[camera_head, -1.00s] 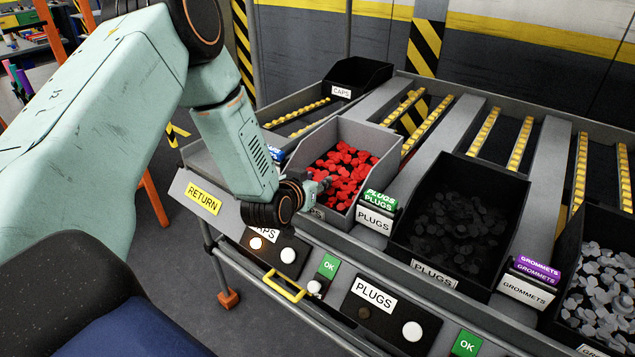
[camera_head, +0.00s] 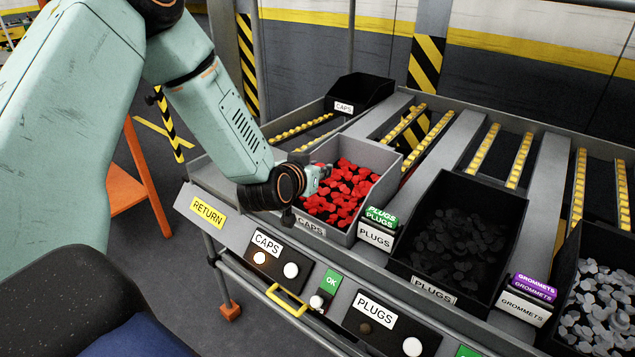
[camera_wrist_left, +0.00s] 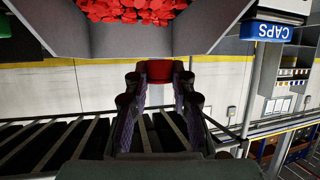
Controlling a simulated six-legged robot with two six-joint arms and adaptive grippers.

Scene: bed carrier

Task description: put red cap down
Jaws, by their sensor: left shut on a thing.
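My left gripper (camera_head: 321,172) is shut on a red cap (camera_wrist_left: 159,71), which sits between its fingertips in the wrist view. In the head view the gripper is at the left side of the grey caps bin (camera_head: 374,204), and its fingers partly blend with the red caps (camera_head: 345,187) behind them. The wrist view appears upside down; the gripper (camera_wrist_left: 159,80) shows below the grey bin's wall, with the heap of red caps at the top. The held cap looks apart from the heap there. My right gripper is not in view.
A black plugs bin (camera_head: 408,262) stands to the right, and a grommets bin (camera_head: 563,275) at the far right. An empty-looking black caps bin (camera_head: 380,83) is behind. A sloped RETURN lane (camera_head: 208,212) and button panels line the rack's front.

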